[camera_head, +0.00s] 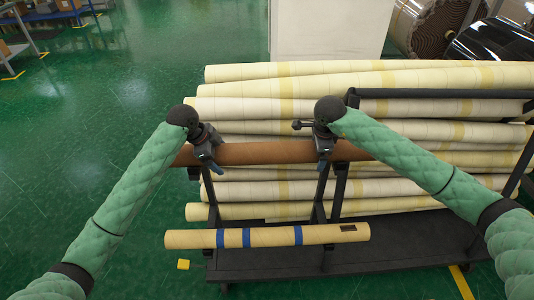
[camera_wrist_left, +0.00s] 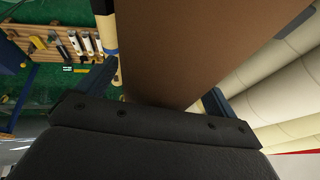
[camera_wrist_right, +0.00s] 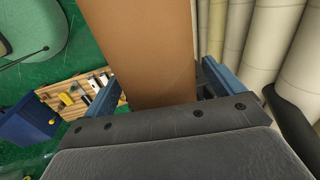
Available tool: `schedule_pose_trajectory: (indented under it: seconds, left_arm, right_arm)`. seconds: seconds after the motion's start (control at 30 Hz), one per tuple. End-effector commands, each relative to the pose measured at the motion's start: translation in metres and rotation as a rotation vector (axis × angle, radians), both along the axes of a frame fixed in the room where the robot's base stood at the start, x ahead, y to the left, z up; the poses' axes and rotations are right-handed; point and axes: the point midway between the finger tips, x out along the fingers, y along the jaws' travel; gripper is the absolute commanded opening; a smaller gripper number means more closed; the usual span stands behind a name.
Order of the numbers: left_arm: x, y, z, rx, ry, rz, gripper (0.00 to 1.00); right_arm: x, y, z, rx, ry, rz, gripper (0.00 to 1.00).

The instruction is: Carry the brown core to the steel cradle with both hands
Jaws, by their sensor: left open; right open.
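The brown core (camera_head: 265,153) lies level across the front of a black rack, on brackets; it also fills the middle of the left wrist view (camera_wrist_left: 200,45) and the right wrist view (camera_wrist_right: 145,50). My left gripper (camera_head: 213,165) is open at the core's left part, one finger on each side of it. My right gripper (camera_head: 325,162) is open at the core's right part, also with a finger on each side. The core's right end is hidden behind my right arm. I cannot make out the steel cradle.
The black rack (camera_head: 400,262) holds several cream rolls (camera_head: 350,78) behind the core. A yellow tube (camera_head: 270,236) with blue bands lies in front and lower. A white block (camera_head: 325,30) and large rolls (camera_head: 435,25) stand behind. Green floor (camera_head: 100,120) is clear at left.

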Motion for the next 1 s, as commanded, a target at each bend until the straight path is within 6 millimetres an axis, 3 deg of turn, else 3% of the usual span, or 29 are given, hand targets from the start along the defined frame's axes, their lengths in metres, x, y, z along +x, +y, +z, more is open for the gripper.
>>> schedule_pose_trajectory:
  seconds: [0.17,0.57,1.0]
  left_arm:
    - [0.0000,0.0002,0.0000,0.000,0.000,0.000,0.91]
    - [0.0001,0.0003,0.0002,0.000,0.000,0.000,0.13]
    - [0.0003,0.0004,0.0060,0.000,-0.002,0.001,0.13]
  right_arm:
    - [0.0000,-0.0001,0.0002,0.000,0.000,0.000,0.91]
    - [0.0001,-0.0003,0.0004,0.000,0.000,0.000,0.13]
    - [0.0005,-0.0004,0.0062,0.000,-0.001,-0.001,0.13]
